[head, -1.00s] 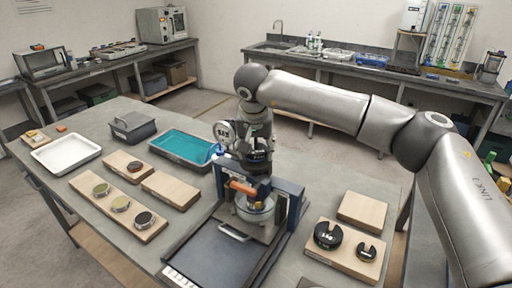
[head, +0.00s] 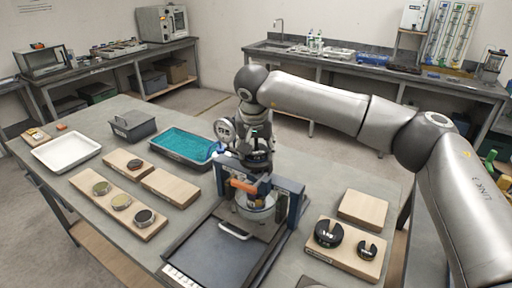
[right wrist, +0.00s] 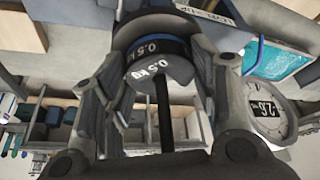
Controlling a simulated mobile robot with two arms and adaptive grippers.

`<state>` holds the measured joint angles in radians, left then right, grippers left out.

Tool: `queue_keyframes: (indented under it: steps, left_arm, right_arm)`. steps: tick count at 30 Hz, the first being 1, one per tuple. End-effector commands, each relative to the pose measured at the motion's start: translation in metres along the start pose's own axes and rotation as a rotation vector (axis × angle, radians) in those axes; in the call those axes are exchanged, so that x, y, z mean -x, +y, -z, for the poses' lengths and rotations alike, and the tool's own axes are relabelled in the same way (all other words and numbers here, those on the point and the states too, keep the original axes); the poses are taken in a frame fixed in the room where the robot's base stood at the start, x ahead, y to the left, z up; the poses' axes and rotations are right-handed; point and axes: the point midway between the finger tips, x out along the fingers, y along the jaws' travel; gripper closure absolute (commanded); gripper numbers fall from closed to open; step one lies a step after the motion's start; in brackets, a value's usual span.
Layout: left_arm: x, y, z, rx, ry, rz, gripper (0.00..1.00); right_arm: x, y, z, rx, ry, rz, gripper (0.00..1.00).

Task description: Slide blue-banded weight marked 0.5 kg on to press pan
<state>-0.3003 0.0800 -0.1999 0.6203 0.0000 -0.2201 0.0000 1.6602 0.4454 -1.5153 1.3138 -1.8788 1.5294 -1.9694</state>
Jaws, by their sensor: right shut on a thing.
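The weight marked 0.5 kg (right wrist: 160,62), dark grey with a blue band, sits between the fingers of my right gripper (right wrist: 155,85) in the right wrist view. The fingers are shut on it, and a dark rod shows in front of its face. In the head view the right gripper (head: 258,150) is over the blue-framed press (head: 289,205), with the weight mostly hidden by the gripper and press parts. My left gripper is not in view.
A wooden board (head: 318,254) with two black slotted weights stands right of the press. A dial gauge (head: 223,129) stands close beside the gripper.

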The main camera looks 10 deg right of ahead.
Motion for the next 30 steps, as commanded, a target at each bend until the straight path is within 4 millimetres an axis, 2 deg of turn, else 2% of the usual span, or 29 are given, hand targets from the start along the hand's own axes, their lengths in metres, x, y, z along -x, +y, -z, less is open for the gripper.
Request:
queue_keyframes:
  steps: [2,3,9,23,30]
  left_arm:
    - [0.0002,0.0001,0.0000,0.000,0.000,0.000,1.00]
    - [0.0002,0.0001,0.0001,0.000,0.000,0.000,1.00]
    - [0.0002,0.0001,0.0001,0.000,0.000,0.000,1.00]
    - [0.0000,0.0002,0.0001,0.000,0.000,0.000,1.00]
    - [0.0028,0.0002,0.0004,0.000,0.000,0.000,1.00]
  right_arm:
    - [0.0016,-0.0002,0.0012,-0.001,0.003,0.002,0.78]
    - [0.0016,-0.0002,0.0012,-0.001,0.003,0.002,0.44]
    - [0.0012,-0.0001,0.0009,-0.001,0.002,0.001,0.21]
    - [-0.0003,0.0001,-0.0003,0.000,-0.001,0.000,0.21]
    - [0.0051,-0.0001,0.0007,0.000,0.000,0.001,0.21]
